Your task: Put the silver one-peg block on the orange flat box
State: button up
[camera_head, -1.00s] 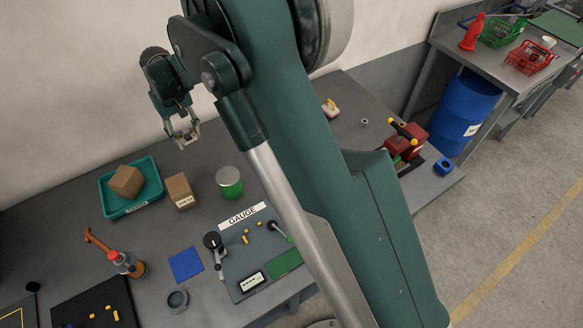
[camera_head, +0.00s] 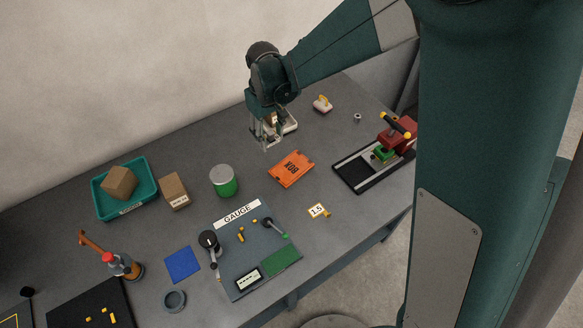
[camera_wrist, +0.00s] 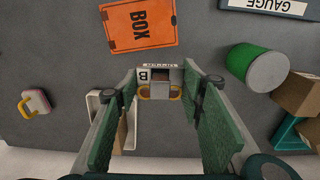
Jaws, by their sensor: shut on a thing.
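The orange flat box (camera_head: 291,168) lies on the table, marked BOX. It also shows at the top of the wrist view (camera_wrist: 139,22). My gripper (camera_head: 267,140) is in the air behind and left of it in the head view. In the wrist view my gripper (camera_wrist: 163,92) is shut on a small silver-grey block (camera_wrist: 158,76) with a B label, between the green finger pads. Its peg cannot be made out clearly. The block is apart from the box. The fingers largely hide the block in the head view.
A white open container (camera_head: 288,124) stands just behind my gripper. A green-and-white can (camera_head: 224,182), a gauge board (camera_head: 262,262) and a black-framed fixture (camera_head: 357,173) surround the box. A teal tray (camera_head: 126,211) stands left. Table between can and box is clear.

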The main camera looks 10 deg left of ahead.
send_over(292, 168)
dwell(0.5)
jog(key=shift+f, duration=3.2)
jog(key=shift+f+b, duration=0.4)
jog(key=shift+f, duration=1.45)
jog(key=shift+f, duration=0.1)
jog(key=o, duration=0.7)
jog(key=shift+f, duration=0.1)
jog(key=shift+c, duration=0.2)
jog(key=o, duration=0.4)
